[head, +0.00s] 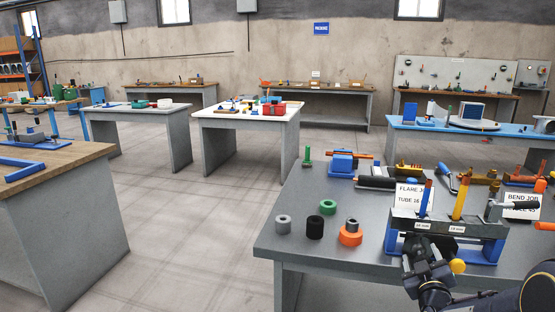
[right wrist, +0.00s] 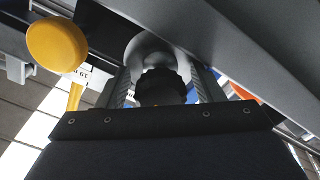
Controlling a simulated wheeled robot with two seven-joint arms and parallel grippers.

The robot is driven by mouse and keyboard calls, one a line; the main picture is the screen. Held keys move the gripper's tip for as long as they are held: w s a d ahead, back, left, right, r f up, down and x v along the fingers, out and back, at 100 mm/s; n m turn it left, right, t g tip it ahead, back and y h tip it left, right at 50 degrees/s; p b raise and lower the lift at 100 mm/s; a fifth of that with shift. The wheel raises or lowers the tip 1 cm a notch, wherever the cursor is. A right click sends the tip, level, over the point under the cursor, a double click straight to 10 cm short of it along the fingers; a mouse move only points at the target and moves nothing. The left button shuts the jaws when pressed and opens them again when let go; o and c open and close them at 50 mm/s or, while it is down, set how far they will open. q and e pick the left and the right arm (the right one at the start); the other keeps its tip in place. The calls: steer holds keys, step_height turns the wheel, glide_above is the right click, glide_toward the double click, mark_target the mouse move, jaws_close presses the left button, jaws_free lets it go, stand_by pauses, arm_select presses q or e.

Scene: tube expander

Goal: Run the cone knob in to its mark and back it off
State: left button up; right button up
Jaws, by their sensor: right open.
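The blue-framed expander (head: 489,250) stands at the front edge of the grey bench, with white size labels, a blue upright lever (head: 426,198) and a yellow upright lever (head: 459,199). A round yellow knob (head: 457,266) sits low on its front; it also shows in the right wrist view (right wrist: 56,44). My right gripper (head: 422,243) is at the front of the expander. In the right wrist view its open fingers (right wrist: 162,80) stand either side of a dark ribbed knob (right wrist: 162,88), below a grey rounded part. Whether they touch it I cannot tell. My left gripper is out of view.
Grey (head: 283,224), black (head: 315,228), green (head: 328,207) and orange (head: 350,235) round pieces stand left of the expander. A "FLARE" card (head: 408,196) and a "BEND JOB" card (head: 521,204) stand behind it. The bench's left front corner is clear.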

steer(key=b+v, duration=0.2)
steer(key=v, duration=0.4)
steer(key=shift+s, duration=0.3)
steer(key=shift+a+f, duration=0.1)
